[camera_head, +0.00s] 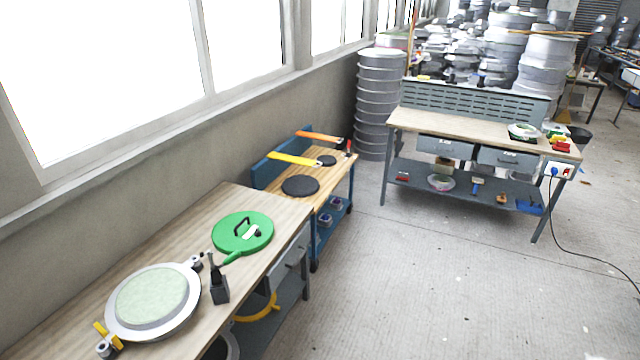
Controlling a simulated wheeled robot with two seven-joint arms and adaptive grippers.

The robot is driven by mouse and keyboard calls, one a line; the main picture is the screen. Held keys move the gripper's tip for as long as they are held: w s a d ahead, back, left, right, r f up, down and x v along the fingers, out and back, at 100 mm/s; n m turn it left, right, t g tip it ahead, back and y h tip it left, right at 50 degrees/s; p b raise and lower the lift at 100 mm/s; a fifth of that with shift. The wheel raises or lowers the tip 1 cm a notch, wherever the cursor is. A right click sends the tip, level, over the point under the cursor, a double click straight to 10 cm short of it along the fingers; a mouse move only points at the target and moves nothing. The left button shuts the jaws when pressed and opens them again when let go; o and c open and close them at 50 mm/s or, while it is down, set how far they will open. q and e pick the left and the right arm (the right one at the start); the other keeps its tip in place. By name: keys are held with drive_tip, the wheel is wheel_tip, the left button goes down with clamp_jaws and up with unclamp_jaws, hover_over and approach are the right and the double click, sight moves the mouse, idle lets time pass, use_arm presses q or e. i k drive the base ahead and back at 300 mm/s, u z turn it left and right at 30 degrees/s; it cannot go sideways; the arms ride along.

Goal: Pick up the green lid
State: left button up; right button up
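The green lid (230,234) is a flat round disc with a dark handle on top and a short green tab at its front edge. It lies on the wooden workbench (190,222) by the window wall, near the bench's right edge. A small white patch shows on the lid near the handle. Neither of my grippers is in the head view, and nothing touches the lid.
A round metal mould (193,308) with clamps sits on the same bench, nearer. A dark upright tool (219,287) stands between it and the lid. A lower blue-framed cart (325,205) stands behind. A second workbench (470,129) is farther right; the floor (430,290) between is clear.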

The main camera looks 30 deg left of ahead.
sight(235, 231)
drive_tip(key=u, duration=0.25)
drive_tip(key=i, duration=1.4)
drive_tip(key=u, duration=1.5)
drive_tip(key=i, duration=0.85)
drive_tip(key=u, duration=1)
